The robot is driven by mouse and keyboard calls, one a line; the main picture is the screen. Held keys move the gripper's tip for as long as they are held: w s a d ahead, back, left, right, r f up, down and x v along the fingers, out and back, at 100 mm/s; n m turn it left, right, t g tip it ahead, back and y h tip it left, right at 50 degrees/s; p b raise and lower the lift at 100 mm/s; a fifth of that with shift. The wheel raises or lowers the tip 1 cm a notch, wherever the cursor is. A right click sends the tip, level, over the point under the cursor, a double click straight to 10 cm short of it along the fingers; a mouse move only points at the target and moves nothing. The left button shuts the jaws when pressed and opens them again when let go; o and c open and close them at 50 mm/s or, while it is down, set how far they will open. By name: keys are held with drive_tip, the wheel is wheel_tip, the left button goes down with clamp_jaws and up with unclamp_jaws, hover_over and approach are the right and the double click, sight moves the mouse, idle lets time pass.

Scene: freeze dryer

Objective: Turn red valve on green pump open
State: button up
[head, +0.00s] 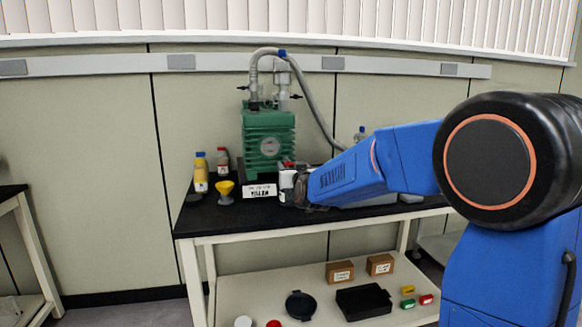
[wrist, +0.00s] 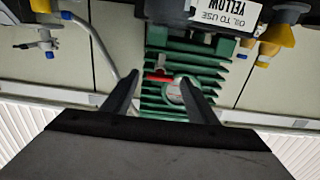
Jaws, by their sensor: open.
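The green pump (head: 268,135) stands on the black-topped bench, with a round gauge on its front. In the wrist view, which looks upside down, the green pump (wrist: 154,98) shows between and beyond my fingers. The red valve (wrist: 158,78) is a short red handle beside the gauge, lying roughly sideways in that picture. The handle appears between the fingertips; contact cannot be told.
A grey hose (head: 318,108) arches from the pump top. The lower shelf holds boxes.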

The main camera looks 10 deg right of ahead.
drive_tip(key=shift+w, duration=0.45)
drive_tip(key=c, duration=1.1)
drive_tip(key=shift+o, duration=0.2)
